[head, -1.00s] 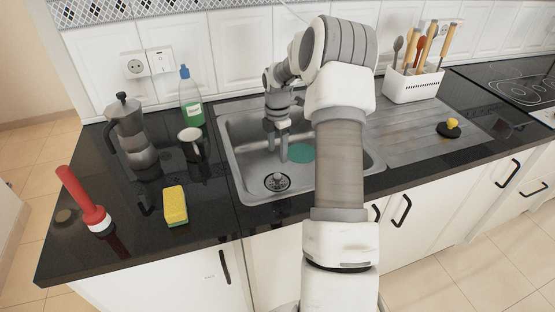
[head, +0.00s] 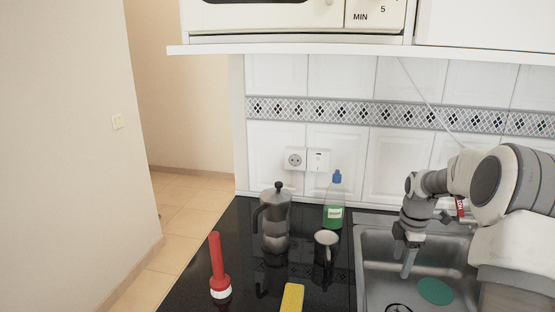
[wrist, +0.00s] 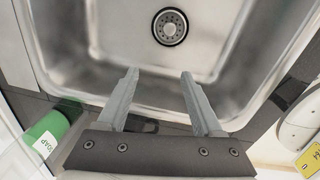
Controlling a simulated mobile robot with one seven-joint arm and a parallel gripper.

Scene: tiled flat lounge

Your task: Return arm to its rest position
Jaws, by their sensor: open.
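My gripper (head: 406,262) hangs over the left part of the metal sink (head: 372,262), with my arm coming in from the right edge. In the wrist view my gripper (wrist: 159,74) is open, with two parted fingers and nothing between them. The sink (wrist: 110,30) fills the upper part of that view, and its round drain (wrist: 170,27) lies beyond the fingertips.
A white shelf (head: 300,47) overhangs the back. A doorway opens at left.

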